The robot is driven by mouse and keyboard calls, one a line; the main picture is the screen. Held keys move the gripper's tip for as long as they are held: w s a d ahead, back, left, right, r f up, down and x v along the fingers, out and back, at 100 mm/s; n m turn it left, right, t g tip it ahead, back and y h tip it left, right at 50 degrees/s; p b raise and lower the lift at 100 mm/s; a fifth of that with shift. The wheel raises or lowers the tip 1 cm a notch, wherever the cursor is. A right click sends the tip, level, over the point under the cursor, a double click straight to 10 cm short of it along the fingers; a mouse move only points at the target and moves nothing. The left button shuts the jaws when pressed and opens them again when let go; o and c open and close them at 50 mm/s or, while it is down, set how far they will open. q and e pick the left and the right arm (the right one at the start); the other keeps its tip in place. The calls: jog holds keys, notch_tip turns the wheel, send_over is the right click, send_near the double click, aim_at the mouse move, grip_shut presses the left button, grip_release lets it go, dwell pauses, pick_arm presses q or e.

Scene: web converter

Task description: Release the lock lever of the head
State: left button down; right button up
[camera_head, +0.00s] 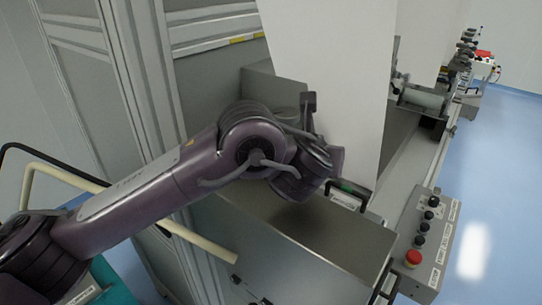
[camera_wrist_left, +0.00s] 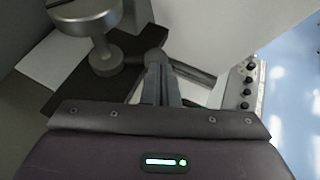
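My left arm comes in from the left in the head view, and its gripper (camera_head: 307,112) is beside the white web, above the metal housing. In the left wrist view the gripper's fingers (camera_wrist_left: 157,75) are close together and look shut. I cannot see anything held between them. A grey metal knob or post (camera_wrist_left: 102,50) stands on a dark plate (camera_wrist_left: 62,92) to the left of the fingers. I cannot clearly make out the lock lever; dark parts around the fingertips blend together. My right gripper is in neither view.
The white web (camera_head: 328,70) hangs just right of the gripper. A metal cover (camera_head: 320,232) lies below my wrist. A control box with knobs and a red button (camera_head: 413,257) is at the right. A cream rail (camera_head: 190,232) runs under my arm. Blue floor is free at the right.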

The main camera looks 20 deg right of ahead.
pick_arm(q)
jog(key=shift+w+d+b, duration=0.3)
jog(key=shift+d, duration=0.1)
dwell(0.6)
